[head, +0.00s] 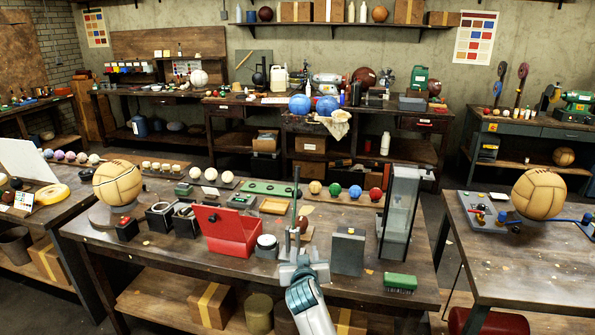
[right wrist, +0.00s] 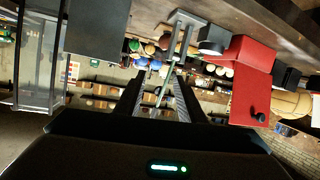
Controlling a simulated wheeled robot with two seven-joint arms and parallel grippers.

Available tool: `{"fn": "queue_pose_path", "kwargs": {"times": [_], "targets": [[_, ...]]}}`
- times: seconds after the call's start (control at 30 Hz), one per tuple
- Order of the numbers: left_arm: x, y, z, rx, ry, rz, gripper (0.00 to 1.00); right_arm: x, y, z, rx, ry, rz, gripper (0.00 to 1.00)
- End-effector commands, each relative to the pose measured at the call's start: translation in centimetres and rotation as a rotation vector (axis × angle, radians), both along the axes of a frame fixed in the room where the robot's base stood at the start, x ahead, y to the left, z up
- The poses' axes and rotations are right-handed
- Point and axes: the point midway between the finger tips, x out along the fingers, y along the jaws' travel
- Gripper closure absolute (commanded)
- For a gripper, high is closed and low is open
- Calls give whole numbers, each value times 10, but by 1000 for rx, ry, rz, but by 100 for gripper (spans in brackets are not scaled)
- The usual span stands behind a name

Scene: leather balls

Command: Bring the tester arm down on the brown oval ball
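The tester (head: 295,215) stands at the front middle of the centre table in the head view, a slim upright grey post. A small brown ball (head: 303,225) shows beside the post, partly hidden; I cannot tell whether the tester arm touches it. My right gripper (head: 303,268) is just in front of the tester, low over the table edge. In the right wrist view, which is upside down, the right gripper's two dark fingers (right wrist: 157,98) are apart, with the grey tester frame (right wrist: 182,35) beyond their tips. I see no object clearly held. My left gripper is not in view.
Several coloured balls sit behind.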

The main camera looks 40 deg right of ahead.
Motion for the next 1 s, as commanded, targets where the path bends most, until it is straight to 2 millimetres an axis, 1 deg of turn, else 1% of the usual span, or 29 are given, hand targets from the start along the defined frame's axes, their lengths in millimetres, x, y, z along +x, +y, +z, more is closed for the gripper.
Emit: {"fn": "queue_pose_path", "kwargs": {"times": [0.03, 0.1, 0.2, 0.3, 0.4, 0.5, 0.57, 1.0], "targets": [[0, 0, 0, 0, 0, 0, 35, 23, -10, 22, -7, -56, -17, 64], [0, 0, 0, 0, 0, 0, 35, 49, -23, 48, -20, -126, -34, 64], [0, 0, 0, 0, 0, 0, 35, 80, -35, 81, -32, -210, -46, 64], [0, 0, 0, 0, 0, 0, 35, 102, -42, 107, -40, -272, -49, 64], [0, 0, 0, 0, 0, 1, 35, 115, -46, 124, -43, -310, -48, 64], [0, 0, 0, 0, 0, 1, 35, 122, -47, 132, -45, -330, -45, 64], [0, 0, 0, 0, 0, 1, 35, 124, -47, 134, -46, -335, -45, 64], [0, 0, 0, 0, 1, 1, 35, 123, -47, 134, -47, -335, -45, 64]]}}
